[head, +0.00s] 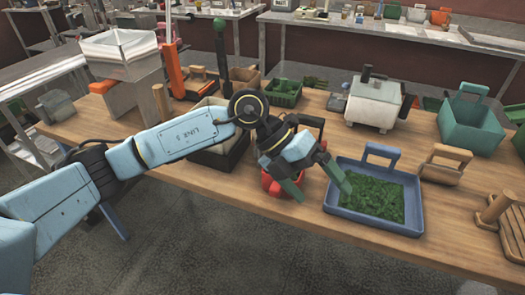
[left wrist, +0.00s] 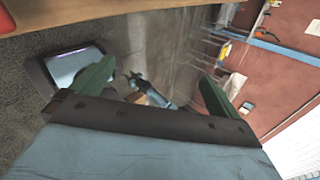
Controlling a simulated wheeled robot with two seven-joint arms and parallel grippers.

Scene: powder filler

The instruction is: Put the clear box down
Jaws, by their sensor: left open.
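A clear, open-topped box (head: 118,46) sits on top of a grey stand at the back left of the wooden table in the head view. My left gripper (head: 322,191) is far to the right of it, over the table's front part, between a red object and a blue tray. Its two green fingers are spread with nothing between them. The left wrist view also shows the open fingers (left wrist: 158,72) with an empty gap. The clear box cannot be made out in the left wrist view. My right gripper is not seen in the head view.
The blue tray (head: 331,203) holds green bits. A red object (head: 268,184) lies beside my left gripper. A white lidded container (head: 374,103) and a teal handled bin (head: 468,125) stand farther back. A wooden handled piece (head: 444,172) is right of the tray.

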